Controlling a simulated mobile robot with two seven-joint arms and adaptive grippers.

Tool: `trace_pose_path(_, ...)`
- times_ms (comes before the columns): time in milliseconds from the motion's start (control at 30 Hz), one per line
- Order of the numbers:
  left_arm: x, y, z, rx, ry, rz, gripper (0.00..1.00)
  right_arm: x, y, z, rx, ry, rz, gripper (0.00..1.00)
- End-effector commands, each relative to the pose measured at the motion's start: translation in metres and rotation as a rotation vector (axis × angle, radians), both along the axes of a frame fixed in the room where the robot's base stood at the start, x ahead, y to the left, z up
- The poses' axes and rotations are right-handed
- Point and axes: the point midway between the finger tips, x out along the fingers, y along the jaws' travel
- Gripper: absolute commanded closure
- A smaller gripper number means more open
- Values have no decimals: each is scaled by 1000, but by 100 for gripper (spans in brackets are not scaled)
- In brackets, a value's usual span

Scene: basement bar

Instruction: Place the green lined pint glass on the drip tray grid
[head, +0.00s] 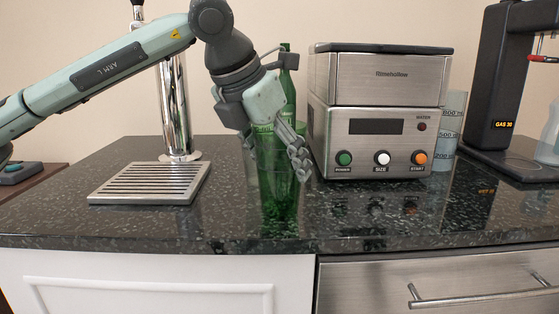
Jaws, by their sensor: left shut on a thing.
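The green lined pint glass (272,176) is clear green and stands roughly upright near the middle of the counter. My left gripper (281,155) reaches down from above and is shut on the glass, with its fingers covering part of the rim and right side. I cannot tell whether the base of the glass touches the counter, because its green reflection blends with it. The drip tray (150,183), a silver slatted grid, lies empty to the left, below the chrome tap column. My right gripper is not in view.
A green bottle (287,62) stands behind my gripper. A steel ice machine (381,100) stands close on the right, with a marked jug (452,115) beside it. A dark gas machine (497,90) is far right. Bare counter lies between glass and tray.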

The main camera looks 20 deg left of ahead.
Motion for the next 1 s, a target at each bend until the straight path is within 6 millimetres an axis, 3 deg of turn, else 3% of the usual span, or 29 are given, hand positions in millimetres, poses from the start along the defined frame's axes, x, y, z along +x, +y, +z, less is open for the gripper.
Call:
trace_pose_path(67, 0, 0, -1, -1, -2, 0, 78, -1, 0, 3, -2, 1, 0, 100)
trace_pose_path(100, 0, 0, -1, 0, 0, 0, 33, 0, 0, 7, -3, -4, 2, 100)
trace_pose_path(233, 0, 0, -1, 0, 0, 0, 17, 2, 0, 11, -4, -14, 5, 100)
trace_pose_path(667, 0, 0, 3, 0, 1, 0, 15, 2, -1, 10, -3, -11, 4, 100)
trace_pose_path(800, -10, 5, 22, -1, -4, 0, 15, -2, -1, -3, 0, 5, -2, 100)
trace_pose_path(1000, -30, 14, 61, -2, -4, 0, 15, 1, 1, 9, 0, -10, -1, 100)
